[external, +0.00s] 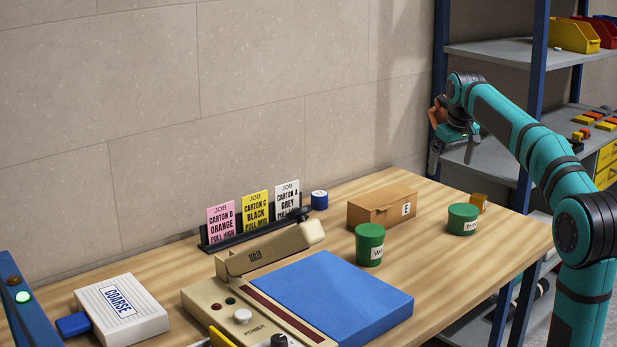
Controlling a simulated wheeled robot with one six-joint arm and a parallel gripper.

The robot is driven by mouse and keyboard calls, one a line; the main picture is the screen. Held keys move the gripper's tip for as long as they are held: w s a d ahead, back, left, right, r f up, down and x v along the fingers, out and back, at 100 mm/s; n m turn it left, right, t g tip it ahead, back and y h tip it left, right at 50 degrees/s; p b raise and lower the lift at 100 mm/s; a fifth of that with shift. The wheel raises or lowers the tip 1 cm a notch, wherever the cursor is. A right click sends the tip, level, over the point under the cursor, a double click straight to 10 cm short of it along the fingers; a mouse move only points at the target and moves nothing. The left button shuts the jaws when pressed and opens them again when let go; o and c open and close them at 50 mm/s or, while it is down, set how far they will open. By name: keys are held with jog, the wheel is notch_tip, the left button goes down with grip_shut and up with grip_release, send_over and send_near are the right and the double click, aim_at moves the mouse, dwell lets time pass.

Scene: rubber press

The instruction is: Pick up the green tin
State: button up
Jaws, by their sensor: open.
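Two green tins stand on the wooden table. The nearer, taller green tin (369,242) has a white label and stands right of the press, in front of the cardboard box. The shorter, wider green tin (461,217) also has a white label and stands farther right. The task does not say which one is meant. My gripper (452,160) is open and empty, raised above the far right part of the table, behind and above both tins. It touches neither of them.
A cardboard box (382,206) stands behind the tall tin. A small brown block (478,202) and a blue round thing (319,199) stand nearby. The press with its blue pad (335,300) fills the front. A card rack (250,232) stands behind it. Shelves (500,50) stand at right.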

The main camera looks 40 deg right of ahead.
aim_at(464, 209)
jog(key=d+f+g+y, duration=0.1)
jog(key=d+f+g, duration=0.2)
jog(key=d, duration=0.7)
jog(key=shift+m, duration=0.3)
jog(key=f, duration=1.7)
jog(key=shift+w+a, duration=0.25)
jog(key=shift+w, duration=0.05)
jog(key=c, duration=1.4)
jog(key=shift+o, duration=0.2)
jog(key=shift+r, duration=0.15)
